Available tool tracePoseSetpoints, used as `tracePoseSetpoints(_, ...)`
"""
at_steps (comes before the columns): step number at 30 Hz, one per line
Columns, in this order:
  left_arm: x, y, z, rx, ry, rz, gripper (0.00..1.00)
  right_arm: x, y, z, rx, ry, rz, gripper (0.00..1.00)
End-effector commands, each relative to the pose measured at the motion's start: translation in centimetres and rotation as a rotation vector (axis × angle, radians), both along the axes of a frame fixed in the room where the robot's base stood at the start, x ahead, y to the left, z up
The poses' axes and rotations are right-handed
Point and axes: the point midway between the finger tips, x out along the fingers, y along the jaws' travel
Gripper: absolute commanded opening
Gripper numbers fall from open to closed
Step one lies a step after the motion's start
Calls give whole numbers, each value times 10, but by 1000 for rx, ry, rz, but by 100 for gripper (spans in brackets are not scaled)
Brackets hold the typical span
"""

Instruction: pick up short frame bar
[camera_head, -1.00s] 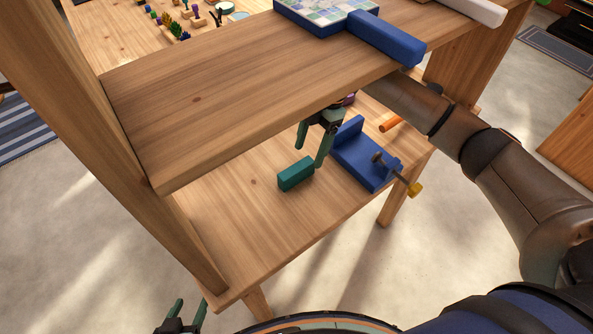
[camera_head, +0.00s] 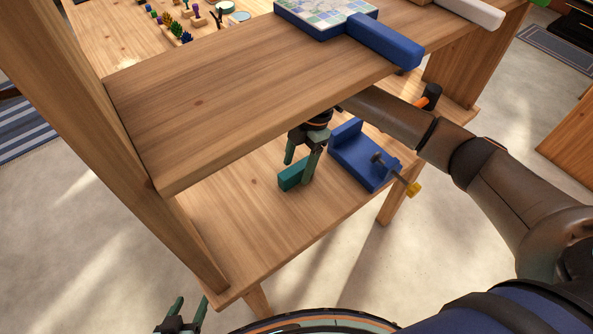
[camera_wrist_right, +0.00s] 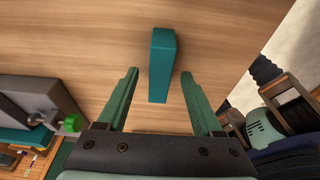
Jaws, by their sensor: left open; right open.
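A short teal bar (camera_head: 292,176), which I take as the short frame bar, lies on the lower wooden shelf near its front edge. My right gripper (camera_head: 298,168) is open, pointing down at the bar, and one finger hides part of it. In the right wrist view, the teal bar (camera_wrist_right: 162,55) runs lengthwise between the open fingertips (camera_wrist_right: 159,75), with a gap on each side. How far the tips are above the shelf is unclear. My left gripper (camera_head: 189,307) is open and empty at the bottom left, away from the shelf.
A blue vise-like block (camera_head: 352,155) with a yellow knob (camera_head: 414,189) stands right of the bar. An orange-handled tool (camera_head: 421,103) lies behind my right arm. The upper shelf (camera_head: 215,110) overhangs, carrying a blue bar (camera_head: 385,40) and a tiled panel (camera_head: 325,14). The lower shelf's left is clear.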

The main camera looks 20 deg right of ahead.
Motion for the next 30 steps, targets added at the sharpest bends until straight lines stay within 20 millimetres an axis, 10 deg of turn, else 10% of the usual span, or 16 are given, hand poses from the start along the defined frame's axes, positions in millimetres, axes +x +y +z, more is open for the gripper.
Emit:
tracePoseSetpoints(11, 0, 0, 2, 0, -1, 0, 62, 0, 0, -2, 0, 1, 0, 66)
tracePoseSetpoints(30, 0, 0, 2, 0, -2, 0, 62, 0, 0, -1, 0, 1, 0, 0)
